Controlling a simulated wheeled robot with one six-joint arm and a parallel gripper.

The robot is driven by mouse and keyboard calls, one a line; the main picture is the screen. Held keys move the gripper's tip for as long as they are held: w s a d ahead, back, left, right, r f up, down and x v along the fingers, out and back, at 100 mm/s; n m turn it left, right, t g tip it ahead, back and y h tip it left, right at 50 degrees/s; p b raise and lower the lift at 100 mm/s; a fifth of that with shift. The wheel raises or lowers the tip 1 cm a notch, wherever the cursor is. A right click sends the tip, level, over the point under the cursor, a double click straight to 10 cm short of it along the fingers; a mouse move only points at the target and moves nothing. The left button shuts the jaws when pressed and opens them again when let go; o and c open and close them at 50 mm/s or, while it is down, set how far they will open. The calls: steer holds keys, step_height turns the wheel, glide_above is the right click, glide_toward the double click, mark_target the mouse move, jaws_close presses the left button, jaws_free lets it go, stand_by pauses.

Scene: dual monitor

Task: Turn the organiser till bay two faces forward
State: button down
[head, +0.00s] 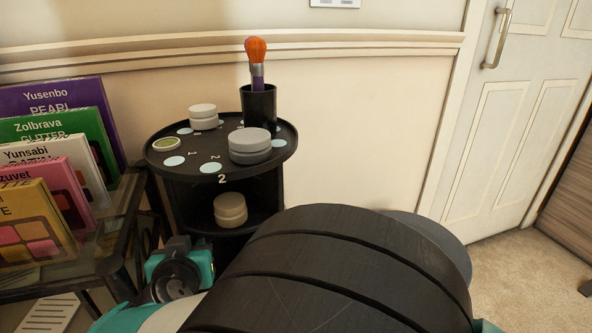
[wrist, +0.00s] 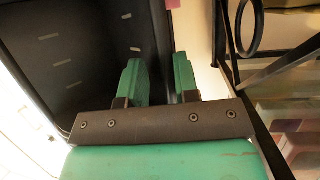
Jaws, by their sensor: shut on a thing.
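The organiser (head: 168,184) is a black round two-tier stand left of centre in the head view. A large white "2" is on its top rim, toward the camera. My gripper (wrist: 160,75) has green fingers either side of the edge of a dark panel (wrist: 90,40) in the wrist view, which appears to be part of the organiser. It is shut on that edge. In the head view my teal wrist is low at the organiser's left front; the fingertips cannot be made out there.
A beige jar (head: 230,209) sits below. Palette boxes (head: 45,150) stand close on the left. Wall behind.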

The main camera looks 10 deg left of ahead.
steer(key=c, duration=1.2)
jaws_free()
steer(key=shift+w+d, duration=0.25)
steer(key=shift+w, duration=0.1)
steer(key=shift+s+a, duration=0.15)
steer(key=shift+s, duration=0.05)
steer(key=shift+s, duration=0.15)
steer(key=p+v, duration=0.1)
steer(key=v, duration=0.6)
steer(key=shift+s+r, duration=0.1)
steer(key=shift+r, duration=0.05)
